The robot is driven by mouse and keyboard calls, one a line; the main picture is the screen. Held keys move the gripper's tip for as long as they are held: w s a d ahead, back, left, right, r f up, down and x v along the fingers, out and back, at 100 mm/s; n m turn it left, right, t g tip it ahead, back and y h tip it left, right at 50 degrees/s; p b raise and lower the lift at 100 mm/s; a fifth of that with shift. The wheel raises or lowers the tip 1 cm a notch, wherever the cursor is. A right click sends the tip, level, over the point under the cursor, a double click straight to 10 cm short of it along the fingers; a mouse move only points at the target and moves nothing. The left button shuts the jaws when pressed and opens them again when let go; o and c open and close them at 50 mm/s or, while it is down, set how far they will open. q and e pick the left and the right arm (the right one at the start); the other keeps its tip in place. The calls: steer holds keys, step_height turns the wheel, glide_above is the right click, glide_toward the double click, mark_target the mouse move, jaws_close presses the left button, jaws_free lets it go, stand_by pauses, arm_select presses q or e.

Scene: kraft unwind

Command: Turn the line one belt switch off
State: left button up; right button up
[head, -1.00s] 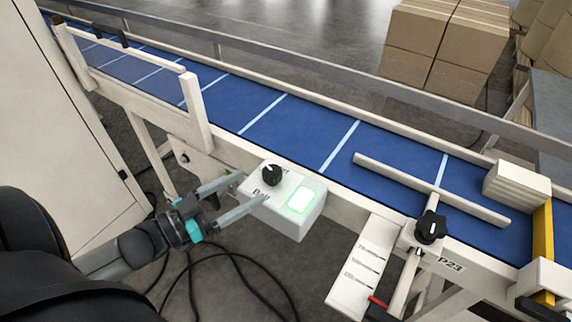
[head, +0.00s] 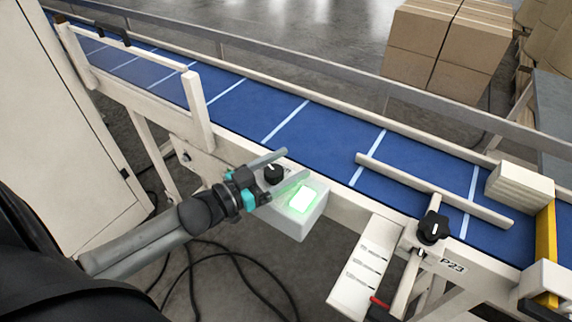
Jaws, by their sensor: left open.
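The belt switch is a black rotary knob (head: 274,174) on top of a white control box (head: 301,226) fixed to the near side of the conveyor. A square lamp (head: 303,200) on the box glows green. My left gripper (head: 297,164) is open, with its two grey fingers on either side of the knob, one beyond it and one on the near side. I cannot tell whether the fingers touch the knob. The near finger and the gripper body hide part of the box top and its label. My right gripper is not in view.
The blue belt (head: 330,133) with white cross lines runs behind the box. A second black knob (head: 432,228) sits on a guide rail post at the right, near the P23 label. A beige cabinet (head: 70,130) stands at the left. Cables lie on the floor below.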

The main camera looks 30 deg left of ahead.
mark_target(282, 178)
arm_select(q)
steer(key=shift+c, duration=0.3)
jaws_close()
stand_by(0.4)
